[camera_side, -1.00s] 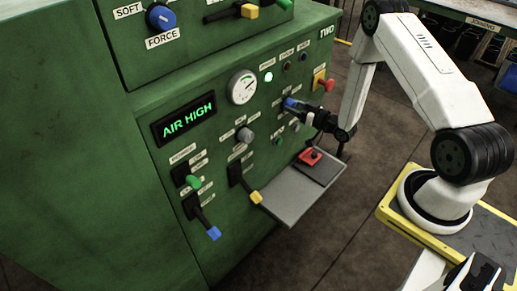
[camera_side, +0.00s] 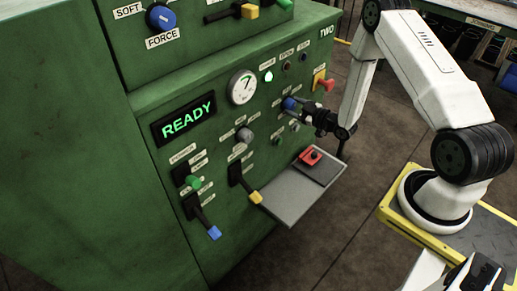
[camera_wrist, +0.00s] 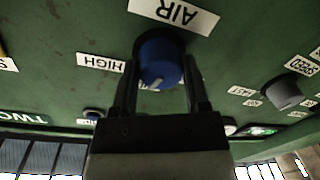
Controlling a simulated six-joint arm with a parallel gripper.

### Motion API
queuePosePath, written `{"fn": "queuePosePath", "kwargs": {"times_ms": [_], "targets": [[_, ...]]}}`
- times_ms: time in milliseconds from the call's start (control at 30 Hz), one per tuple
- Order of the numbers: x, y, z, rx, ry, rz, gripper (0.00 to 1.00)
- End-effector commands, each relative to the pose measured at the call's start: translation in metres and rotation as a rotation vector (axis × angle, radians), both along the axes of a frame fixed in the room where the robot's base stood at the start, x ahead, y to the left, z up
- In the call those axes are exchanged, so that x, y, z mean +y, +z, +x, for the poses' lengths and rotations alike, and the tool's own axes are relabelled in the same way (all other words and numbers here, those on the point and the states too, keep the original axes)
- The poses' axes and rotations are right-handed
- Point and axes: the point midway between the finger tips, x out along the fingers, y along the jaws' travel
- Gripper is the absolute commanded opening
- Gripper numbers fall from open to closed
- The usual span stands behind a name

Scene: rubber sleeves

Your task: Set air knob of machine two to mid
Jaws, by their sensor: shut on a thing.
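Machine two (camera_side: 225,170) is the green cabinet with a "TWO" label. Its blue air knob (camera_side: 289,103) is on the front panel, and it also shows in the wrist view (camera_wrist: 158,56) under the upside-down "AIR" label (camera_wrist: 176,14). A white mark on the knob points down in the wrist picture, not toward the "HIGH" label (camera_wrist: 101,62) at left. My gripper (camera_side: 297,108) is at the panel, its fingers (camera_wrist: 160,75) on either side of the knob and shut on it. The display (camera_side: 187,121) reads "READY".
A grey shelf with a red button (camera_side: 310,157) juts out below my gripper. A grey knob (camera_side: 244,135), levers with yellow (camera_side: 256,197) and blue (camera_side: 214,233) tips, and a red knob (camera_side: 328,85) stand out from the panel. A round gauge (camera_side: 241,87) is above.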

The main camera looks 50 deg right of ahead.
Motion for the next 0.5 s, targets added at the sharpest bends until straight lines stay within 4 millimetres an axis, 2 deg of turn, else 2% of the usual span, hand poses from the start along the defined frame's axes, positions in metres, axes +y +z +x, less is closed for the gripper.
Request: {"fn": "queuePosePath", "kwargs": {"times_ms": [200,500], "targets": [[0.0005,0.0002,-0.0006,0.002,0.0,-0.167,0.0],[0.0006,0.0002,-0.0006,0.001,0.0,-0.293,0.0]]}}
